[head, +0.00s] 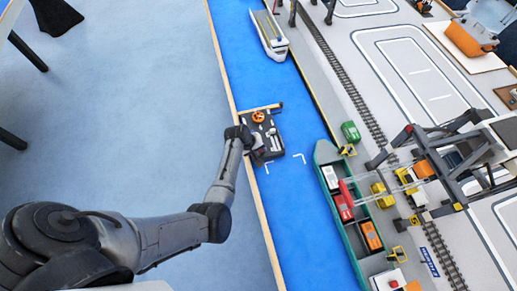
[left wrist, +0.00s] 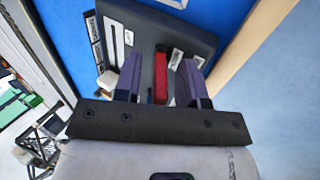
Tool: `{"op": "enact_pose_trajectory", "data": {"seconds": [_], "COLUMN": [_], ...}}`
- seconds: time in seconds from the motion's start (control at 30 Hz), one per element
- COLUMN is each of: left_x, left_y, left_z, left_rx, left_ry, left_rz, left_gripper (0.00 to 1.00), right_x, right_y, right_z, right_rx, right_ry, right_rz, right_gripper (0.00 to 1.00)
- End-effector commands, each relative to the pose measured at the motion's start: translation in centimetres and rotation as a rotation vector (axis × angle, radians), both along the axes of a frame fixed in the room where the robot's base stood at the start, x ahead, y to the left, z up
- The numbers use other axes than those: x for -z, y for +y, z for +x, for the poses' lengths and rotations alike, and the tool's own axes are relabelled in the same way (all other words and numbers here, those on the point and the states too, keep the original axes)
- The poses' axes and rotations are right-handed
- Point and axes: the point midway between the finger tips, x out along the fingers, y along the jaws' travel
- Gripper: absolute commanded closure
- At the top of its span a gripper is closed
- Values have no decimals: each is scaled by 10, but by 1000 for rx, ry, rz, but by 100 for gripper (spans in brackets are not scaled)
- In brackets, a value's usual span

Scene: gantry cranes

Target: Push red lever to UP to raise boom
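The dark control box (head: 272,141) sits on the blue water strip beside its wooden edge. The red lever (left wrist: 160,78) shows in the left wrist view, rising from the box (left wrist: 143,35) between my fingers. My left gripper (left wrist: 158,78) is open, one purple-grey finger on each side of the lever, with a gap visible on both sides. In the head view my left gripper (head: 252,142) is at the left side of the box and hides the lever. The lever's labels are too small to read. My right gripper is in neither view.
An orange knob (head: 258,117) stands on the box's far end. A green ship (head: 353,228) with containers and a gantry crane (head: 430,165) stand to the right. A white ship (head: 270,36) is farther up the water. Open floor lies left of the wooden edge (head: 262,220).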

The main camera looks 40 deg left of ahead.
Motion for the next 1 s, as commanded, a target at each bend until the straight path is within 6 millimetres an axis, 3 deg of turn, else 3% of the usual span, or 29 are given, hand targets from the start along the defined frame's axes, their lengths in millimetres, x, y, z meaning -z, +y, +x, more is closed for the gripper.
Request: {"op": "enact_pose_trajectory", "data": {"seconds": [0.13, 0.5, 0.77, 1.0], "left_x": [0, 0, -1, -6], "left_y": [0, 0, 0, -2], "left_z": [0, 0, 0, 3], "left_rx": [0, 0, 1, 4], "left_ry": [0, 0, 5, 76], "left_rz": [0, 0, 4, 51], "left_gripper": [65, 100, 100, 100], "right_x": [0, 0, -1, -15], "right_y": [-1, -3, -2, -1], "right_z": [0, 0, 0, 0], "right_rx": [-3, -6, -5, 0], "right_ry": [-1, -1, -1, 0], "right_rz": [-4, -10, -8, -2], "right_gripper": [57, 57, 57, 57]}}
